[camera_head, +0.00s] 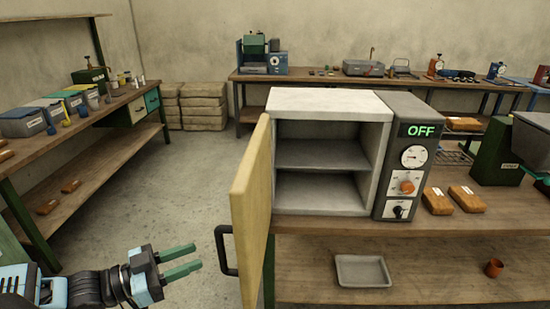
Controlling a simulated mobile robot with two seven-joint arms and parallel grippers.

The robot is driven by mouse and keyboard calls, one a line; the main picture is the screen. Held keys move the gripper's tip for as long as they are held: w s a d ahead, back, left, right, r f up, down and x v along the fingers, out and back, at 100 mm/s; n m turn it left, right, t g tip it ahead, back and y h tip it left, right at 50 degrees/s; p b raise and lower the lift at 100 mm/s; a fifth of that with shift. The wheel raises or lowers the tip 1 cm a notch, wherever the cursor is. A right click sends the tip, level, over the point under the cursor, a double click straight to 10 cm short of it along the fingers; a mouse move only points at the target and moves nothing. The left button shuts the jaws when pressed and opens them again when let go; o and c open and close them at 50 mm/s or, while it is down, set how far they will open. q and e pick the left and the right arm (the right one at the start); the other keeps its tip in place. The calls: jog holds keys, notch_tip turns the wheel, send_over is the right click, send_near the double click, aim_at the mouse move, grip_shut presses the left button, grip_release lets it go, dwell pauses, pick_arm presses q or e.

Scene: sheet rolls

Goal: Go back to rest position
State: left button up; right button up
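My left gripper (183,262) shows at the lower left, with two green fingers spread apart and nothing between them. It points right, toward the black handle (224,250) of the open yellow door (250,210), with a gap between fingertips and handle. The door belongs to a white oven cabinet (330,104) on the bench. The cabinet stands open, with two empty shelf spaces in view. Its grey control panel (408,155) reads OFF in green. My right gripper is not in view.
Brown wrapped blocks (452,199) lie on the bench right of the cabinet, beside a dark green machine (496,152). A side bench (75,128) stands at left. The floor (185,185) between is clear.

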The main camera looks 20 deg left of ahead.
pick_arm(q)
jog(key=s+d+f+n+g+y, duration=0.1)
jog(key=s+d+f+n+y, duration=0.2)
jog(key=f, duration=0.5)
jog(key=s+d+f+g+y, duration=0.1)
jog(key=s+f+y, duration=0.1)
jog(key=s+f, duration=0.55)
jog(key=s+d+f+n+y, duration=0.2)
jog(key=s+f+y, duration=0.1)
jog(key=f, duration=0.6)
jog(key=s+d+f+n+g+y, duration=0.1)
jog(key=s+d+f+g, duration=0.1)
jog(key=s+d+f, duration=0.3)
jog(key=shift+d+f+g+y, duration=0.3)
jog(key=shift+d+f+g, duration=0.1)
jog(key=shift+d+f, duration=0.25)
jog(key=shift+r, duration=0.1)
